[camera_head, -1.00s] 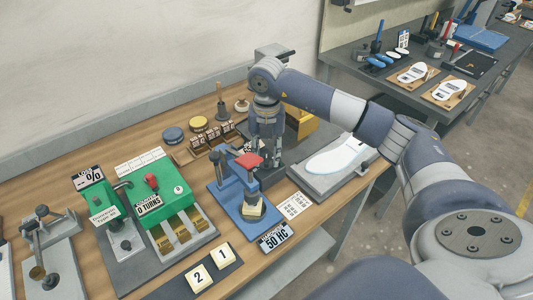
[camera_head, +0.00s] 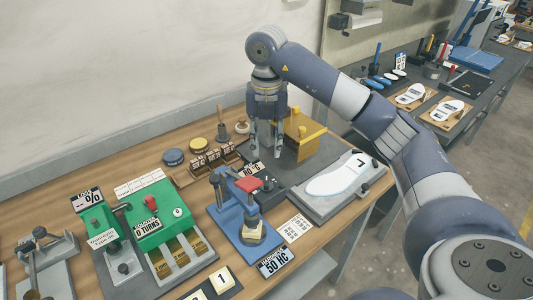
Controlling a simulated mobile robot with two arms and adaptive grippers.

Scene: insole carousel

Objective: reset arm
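My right gripper (camera_head: 266,152) points down over the back part of the wooden bench (camera_head: 130,160). Its two fingers are apart with nothing between them, just left of a yellow block (camera_head: 303,140). In front of it stands a blue press (camera_head: 240,220) with a red top, and a dark device with a "90 °C" label (camera_head: 252,170) lies behind the press. My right arm reaches in from the right side. My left gripper is not in view.
A white insole lies on a grey plate (camera_head: 342,184) at the right. A green machine (camera_head: 154,222) reads "0 TURNS". Round pots and a stamp rack (camera_head: 212,158) stand behind. A second bench (camera_head: 440,85) holds more insoles.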

